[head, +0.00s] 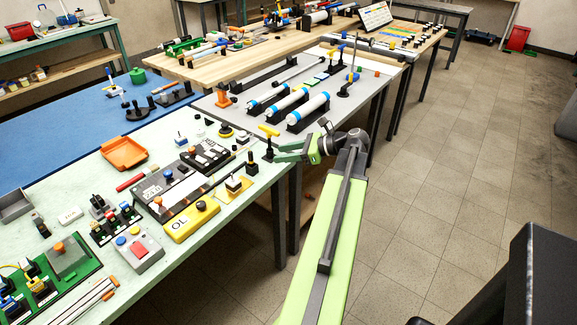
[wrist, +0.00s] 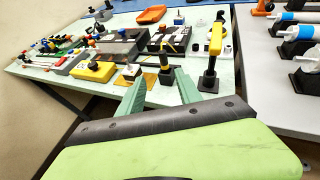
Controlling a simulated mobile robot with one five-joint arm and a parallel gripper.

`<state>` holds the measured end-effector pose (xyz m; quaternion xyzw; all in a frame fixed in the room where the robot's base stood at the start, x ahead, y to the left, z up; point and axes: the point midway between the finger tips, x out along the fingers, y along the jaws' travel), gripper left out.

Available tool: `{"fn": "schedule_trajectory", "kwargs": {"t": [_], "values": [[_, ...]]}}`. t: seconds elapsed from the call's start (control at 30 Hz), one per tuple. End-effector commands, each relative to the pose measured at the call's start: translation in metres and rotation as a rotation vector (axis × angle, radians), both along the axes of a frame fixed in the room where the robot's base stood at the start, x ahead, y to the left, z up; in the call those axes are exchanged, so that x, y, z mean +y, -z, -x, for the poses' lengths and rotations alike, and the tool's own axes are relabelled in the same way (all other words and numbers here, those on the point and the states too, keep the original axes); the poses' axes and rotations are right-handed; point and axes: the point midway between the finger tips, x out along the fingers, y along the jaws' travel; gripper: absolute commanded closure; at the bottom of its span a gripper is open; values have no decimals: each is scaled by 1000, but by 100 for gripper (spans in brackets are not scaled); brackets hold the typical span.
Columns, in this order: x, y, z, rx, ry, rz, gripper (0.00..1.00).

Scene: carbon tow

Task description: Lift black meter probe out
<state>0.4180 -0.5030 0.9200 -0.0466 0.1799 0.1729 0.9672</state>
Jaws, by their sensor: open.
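A small black upright piece in a dark block (wrist: 167,82) stands near the table's front edge in the wrist view. It looks like the black meter probe in its holder, but it is too small to be sure. It also shows in the head view (head: 252,164). My gripper (head: 281,151) is open and empty at the table's right front edge. In the wrist view its two green fingers (wrist: 158,77) point toward the block, which appears between their tips, apparently beyond them. I see no contact.
A yellow-handled tool (head: 267,138) stands in a black holder close to my fingers. A yellow pad with a block (head: 233,186) lies to the left. An orange tray (head: 124,152) lies farther back. White cylinders on black cradles (head: 308,112) stand on the grey table.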

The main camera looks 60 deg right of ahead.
Motion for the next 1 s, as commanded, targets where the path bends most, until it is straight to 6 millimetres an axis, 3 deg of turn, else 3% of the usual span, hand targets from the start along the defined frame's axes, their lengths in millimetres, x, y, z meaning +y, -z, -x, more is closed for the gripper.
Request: {"fn": "schedule_trajectory", "kwargs": {"t": [0.13,0.33,1.0], "values": [[-11,-2,12,-15,39,-38,59],[-6,4,-1,-14,36,-37,59],[36,54,-128,-14,35,-34,59]]}}
